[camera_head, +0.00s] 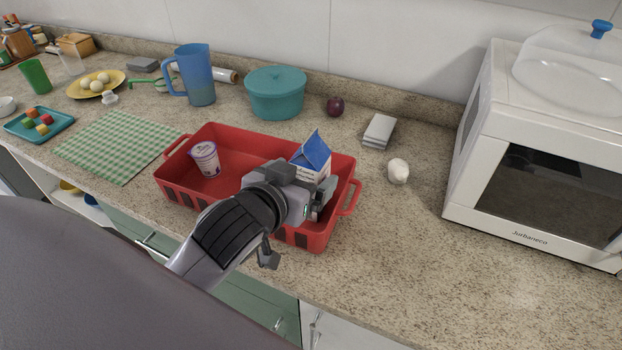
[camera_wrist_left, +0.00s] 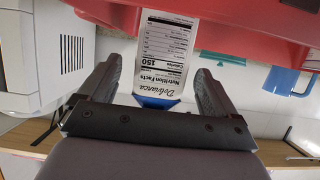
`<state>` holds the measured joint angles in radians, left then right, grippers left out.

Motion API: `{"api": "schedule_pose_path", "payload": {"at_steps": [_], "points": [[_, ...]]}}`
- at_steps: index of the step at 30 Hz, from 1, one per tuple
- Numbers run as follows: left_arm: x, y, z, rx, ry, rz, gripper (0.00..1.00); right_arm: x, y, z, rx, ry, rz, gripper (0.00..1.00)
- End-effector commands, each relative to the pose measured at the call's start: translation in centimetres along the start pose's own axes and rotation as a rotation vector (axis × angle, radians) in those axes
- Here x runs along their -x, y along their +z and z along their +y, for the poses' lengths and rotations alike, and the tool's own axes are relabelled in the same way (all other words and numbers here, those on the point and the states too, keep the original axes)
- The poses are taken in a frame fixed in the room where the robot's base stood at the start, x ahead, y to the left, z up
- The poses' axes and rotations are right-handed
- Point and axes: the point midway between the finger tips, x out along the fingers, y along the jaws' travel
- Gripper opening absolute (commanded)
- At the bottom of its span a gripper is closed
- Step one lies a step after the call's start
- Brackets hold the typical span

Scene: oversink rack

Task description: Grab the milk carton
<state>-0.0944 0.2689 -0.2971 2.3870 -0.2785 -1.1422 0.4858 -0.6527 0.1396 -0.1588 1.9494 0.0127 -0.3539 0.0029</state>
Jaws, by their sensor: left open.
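The milk carton (camera_head: 313,154), white with a blue gable top, stands in the right part of the red basket (camera_head: 240,141). My left gripper (camera_head: 312,194) is at the carton, low over the basket, and hides its lower part in the head view. In the left wrist view the carton (camera_wrist_left: 168,50) shows its nutrition label between the two open fingers of my left gripper (camera_wrist_left: 161,85). I cannot tell whether either finger touches it. My right gripper is in neither view.
A yogurt cup (camera_head: 205,159) stands in the basket's left part. A teal pot (camera_head: 276,92), a blue pitcher (camera_head: 195,75) and a plum (camera_head: 335,106) are behind it. A garlic bulb (camera_head: 398,171) and a microwave (camera_head: 545,150) are to the right. The front right counter is clear.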

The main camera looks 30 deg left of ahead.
Motion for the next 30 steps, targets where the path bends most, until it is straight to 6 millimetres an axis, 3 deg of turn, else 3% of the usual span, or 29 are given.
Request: {"api": "schedule_pose_path", "payload": {"at_steps": [8,17,18,25,30], "points": [[-3.2,0.1,0.0,-0.002,0.000,0.000,0.92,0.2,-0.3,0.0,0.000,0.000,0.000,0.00],[-3.7,0.1,0.0,-0.001,0.000,0.000,0.92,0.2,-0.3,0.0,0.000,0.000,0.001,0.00],[-3.7,0.1,0.0,-0.001,0.000,0.000,0.88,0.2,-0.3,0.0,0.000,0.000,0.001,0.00],[-3.7,0.1,0.0,-0.001,0.000,0.000,0.13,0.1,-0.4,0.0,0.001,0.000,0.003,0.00],[-3.6,-0.1,0.0,0.000,0.001,0.006,0.12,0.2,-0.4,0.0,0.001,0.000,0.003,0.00]]}}
